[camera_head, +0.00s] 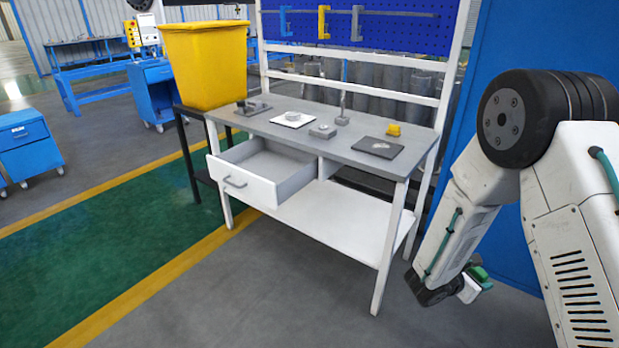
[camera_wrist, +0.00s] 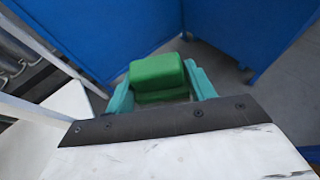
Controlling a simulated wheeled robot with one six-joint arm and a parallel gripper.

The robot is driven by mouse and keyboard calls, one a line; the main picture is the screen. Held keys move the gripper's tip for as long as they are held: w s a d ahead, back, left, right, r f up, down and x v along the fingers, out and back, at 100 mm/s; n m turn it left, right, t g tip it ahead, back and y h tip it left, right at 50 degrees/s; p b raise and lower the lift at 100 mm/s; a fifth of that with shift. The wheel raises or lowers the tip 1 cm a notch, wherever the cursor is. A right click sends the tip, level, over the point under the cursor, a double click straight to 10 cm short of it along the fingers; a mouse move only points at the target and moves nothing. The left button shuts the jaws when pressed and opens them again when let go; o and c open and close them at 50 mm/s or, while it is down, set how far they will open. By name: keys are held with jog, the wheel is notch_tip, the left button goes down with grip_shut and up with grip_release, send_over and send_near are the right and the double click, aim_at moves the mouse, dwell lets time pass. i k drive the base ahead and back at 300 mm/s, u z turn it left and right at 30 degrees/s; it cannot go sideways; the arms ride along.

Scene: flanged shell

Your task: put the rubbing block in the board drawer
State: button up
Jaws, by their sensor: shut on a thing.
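The rubbing block, a green block (camera_wrist: 158,75), is between the teal fingers of my gripper (camera_wrist: 162,88) in the wrist view. My gripper is shut on it. In the head view my gripper (camera_head: 477,285) hangs low, to the right of the workbench, with the green block (camera_head: 478,273) partly showing. The board drawer (camera_head: 247,186) is a white drawer with a grey handle under the left part of the bench top. It is pulled open, and the visible part of its inside is empty.
The grey bench top (camera_head: 345,151) carries a dark clamp-like tool, a white plate, a grey block (camera_head: 323,131), a yellow piece (camera_head: 393,129) and a dark plate. A yellow bin (camera_head: 205,65) stands behind left. A blue panel (camera_head: 520,110) stands behind my arm. Floor before the drawer is clear.

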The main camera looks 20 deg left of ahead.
aim_at(284, 169)
jog(key=u, duration=2.6)
jog(key=i, duration=1.95)
jog(key=z, duration=2.15)
